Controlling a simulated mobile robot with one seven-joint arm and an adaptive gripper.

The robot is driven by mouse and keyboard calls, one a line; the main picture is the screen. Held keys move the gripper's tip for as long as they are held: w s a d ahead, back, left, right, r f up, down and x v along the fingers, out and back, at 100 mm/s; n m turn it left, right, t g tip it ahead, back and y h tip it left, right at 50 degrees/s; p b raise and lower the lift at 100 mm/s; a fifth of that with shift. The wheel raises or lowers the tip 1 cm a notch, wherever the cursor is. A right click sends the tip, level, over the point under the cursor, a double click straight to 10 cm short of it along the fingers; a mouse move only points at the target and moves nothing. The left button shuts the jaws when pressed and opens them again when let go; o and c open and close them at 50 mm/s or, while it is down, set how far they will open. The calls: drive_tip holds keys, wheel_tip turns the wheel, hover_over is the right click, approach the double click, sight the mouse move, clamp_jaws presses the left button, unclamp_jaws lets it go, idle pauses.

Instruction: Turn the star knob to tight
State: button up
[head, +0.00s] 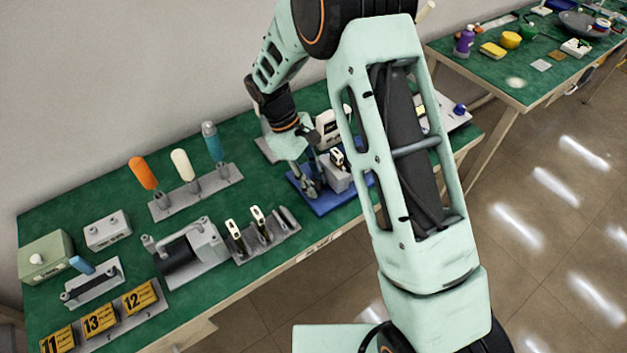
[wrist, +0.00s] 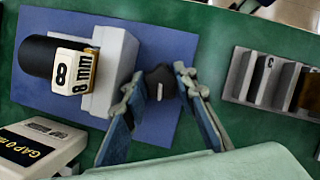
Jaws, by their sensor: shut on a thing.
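The star knob (wrist: 160,82) is small and dark, with a pale mark on its face. In the wrist view it stands on a blue base plate (wrist: 178,43), beside a grey block. My gripper (wrist: 157,88) has one finger on each side of the knob and is shut on it. In the head view my gripper (head: 309,188) reaches down to the blue base plate (head: 331,204) at the right part of the green table, and its fingers hide the knob there. I cannot read any tight marking near the knob.
A gauge box (wrist: 35,142) marked "GAP" stands close by at lower left. A slotted rack (wrist: 262,78) lies right.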

drive_tip(key=o, duration=1.2)
drive_tip(key=shift+c, duration=0.2)
drive_tip(key=v, duration=0.8)
drive_tip(key=shift+d, duration=0.1)
